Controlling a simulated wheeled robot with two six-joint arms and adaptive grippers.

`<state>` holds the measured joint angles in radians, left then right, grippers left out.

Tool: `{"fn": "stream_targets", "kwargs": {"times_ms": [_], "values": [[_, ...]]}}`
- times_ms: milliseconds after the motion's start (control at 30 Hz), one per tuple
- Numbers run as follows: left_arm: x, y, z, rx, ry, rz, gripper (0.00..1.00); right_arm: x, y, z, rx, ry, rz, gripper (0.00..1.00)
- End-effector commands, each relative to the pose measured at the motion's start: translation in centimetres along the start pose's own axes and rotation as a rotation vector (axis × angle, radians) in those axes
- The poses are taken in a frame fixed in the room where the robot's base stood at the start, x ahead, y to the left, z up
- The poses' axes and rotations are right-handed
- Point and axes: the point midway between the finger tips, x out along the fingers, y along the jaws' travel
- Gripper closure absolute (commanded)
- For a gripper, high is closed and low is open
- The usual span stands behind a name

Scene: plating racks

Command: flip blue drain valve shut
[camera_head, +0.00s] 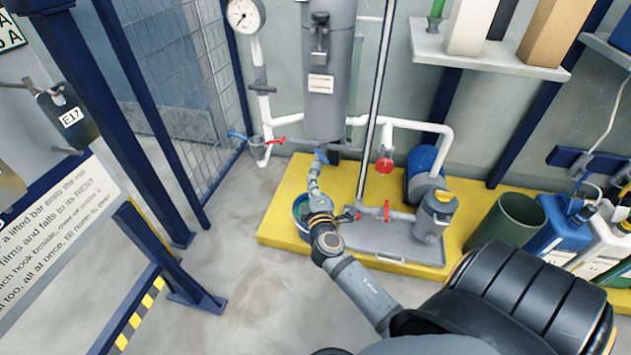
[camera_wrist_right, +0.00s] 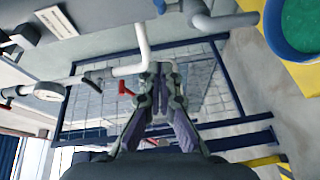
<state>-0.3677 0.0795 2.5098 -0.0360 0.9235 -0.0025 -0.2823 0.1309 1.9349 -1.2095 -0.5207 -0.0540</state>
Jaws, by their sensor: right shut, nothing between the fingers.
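A blue valve handle (camera_head: 321,156) sits under the grey tank (camera_head: 322,75). A small blue piece (camera_wrist_right: 160,6) shows at the top edge of the right wrist view. My left gripper is not in view.
A blue bucket (camera_head: 300,218) holding green liquid stands below my right gripper on the yellow platform (camera_head: 280,205). Red valves (camera_head: 385,163), white pipes and a grey pump unit (camera_head: 436,212) crowd the right. A mesh fence (camera_head: 185,90) stands left.

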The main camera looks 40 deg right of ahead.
Motion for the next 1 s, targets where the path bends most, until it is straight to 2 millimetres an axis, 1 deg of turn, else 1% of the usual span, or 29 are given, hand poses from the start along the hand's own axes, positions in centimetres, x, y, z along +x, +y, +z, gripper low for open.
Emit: {"fn": "stream_targets", "kwargs": {"times_ms": [33, 100, 333, 400, 500, 600, 733, 1000], "values": [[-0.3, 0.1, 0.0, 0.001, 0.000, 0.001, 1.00, 1.1, -0.1, 0.0, -0.001, 0.001, 0.004, 1.00], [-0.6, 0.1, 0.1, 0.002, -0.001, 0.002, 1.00, 2.7, 0.0, 0.0, -0.002, 0.001, 0.005, 1.00], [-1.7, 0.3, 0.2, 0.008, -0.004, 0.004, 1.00, 7.6, -0.1, 0.1, -0.001, 0.000, 0.004, 1.00], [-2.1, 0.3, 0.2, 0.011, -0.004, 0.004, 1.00, 7.8, -0.2, 1.4, -0.008, 0.000, 0.002, 1.00], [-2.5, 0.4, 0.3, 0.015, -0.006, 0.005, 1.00, 8.1, -0.2, 2.7, -0.006, 0.000, 0.001, 1.00], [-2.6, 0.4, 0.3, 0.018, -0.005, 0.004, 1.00, 8.3, -0.1, 3.5, -0.003, 0.000, 0.001, 1.00], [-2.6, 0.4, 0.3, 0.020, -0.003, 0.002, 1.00, 8.4, 0.0, 3.9, -0.001, 0.000, 0.000, 1.00], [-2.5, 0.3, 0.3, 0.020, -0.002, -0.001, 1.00, 8.4, 0.0, 3.9, -0.001, 0.000, -0.001, 1.00]]}}
